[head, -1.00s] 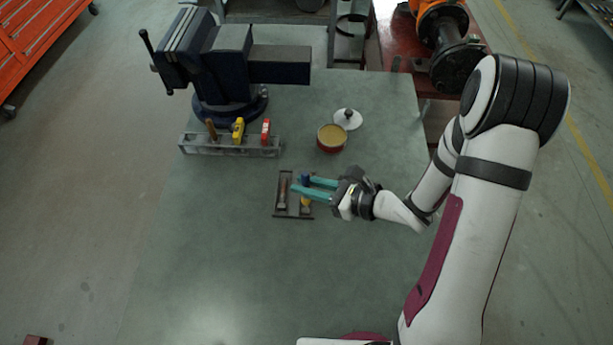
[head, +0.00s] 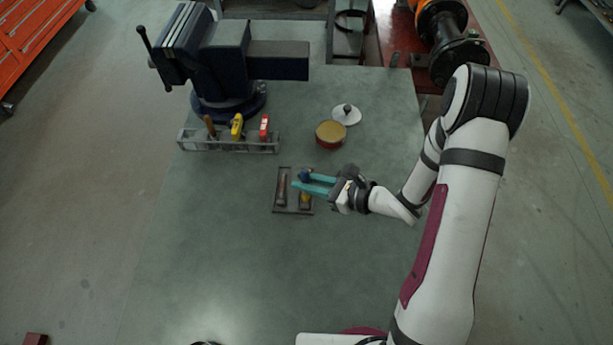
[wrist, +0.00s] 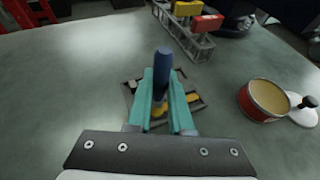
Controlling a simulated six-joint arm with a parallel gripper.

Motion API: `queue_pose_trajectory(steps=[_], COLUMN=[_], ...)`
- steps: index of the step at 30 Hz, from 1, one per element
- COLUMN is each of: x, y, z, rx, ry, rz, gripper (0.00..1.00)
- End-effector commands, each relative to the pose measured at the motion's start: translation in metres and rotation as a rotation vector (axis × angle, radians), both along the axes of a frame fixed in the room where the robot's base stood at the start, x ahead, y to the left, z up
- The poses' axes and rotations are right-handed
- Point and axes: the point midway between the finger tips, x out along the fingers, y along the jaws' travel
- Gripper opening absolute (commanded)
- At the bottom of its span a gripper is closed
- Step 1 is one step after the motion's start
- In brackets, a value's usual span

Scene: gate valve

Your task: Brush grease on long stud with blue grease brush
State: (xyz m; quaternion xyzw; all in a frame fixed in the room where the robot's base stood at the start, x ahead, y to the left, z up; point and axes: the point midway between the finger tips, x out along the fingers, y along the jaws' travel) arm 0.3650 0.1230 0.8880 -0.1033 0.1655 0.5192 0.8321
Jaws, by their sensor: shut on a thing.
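My gripper (head: 312,184) has teal fingers closed on the blue grease brush (head: 305,175). In the wrist view the brush's blue handle (wrist: 163,66) stands up between the fingers (wrist: 162,105). Its lower end is hidden by the fingers. The gripper is over the right part of a small dark tray (head: 292,212); I cannot tell how far the brush is above it. I cannot make out the long stud with certainty.
The tray holds a dark piece (head: 282,188) at left and a yellow piece (head: 305,198) under the gripper. A metal rack (head: 215,146) with brown, yellow and red-handled tools stands behind left, before a blue vise (head: 222,62). A white lid (head: 347,115) lies behind the tin. The front table is clear.

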Motion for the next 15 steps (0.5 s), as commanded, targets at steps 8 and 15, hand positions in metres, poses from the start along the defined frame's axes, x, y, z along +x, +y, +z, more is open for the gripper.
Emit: queue_pose_trajectory(steps=[8,15], x=[-0.021,-0.021], y=[0.000,0.001], z=[0.003,0.034], rx=[0.000,-0.001], ry=[0.000,-0.002], rz=[-0.001,0.001], gripper=[0.00,0.00])
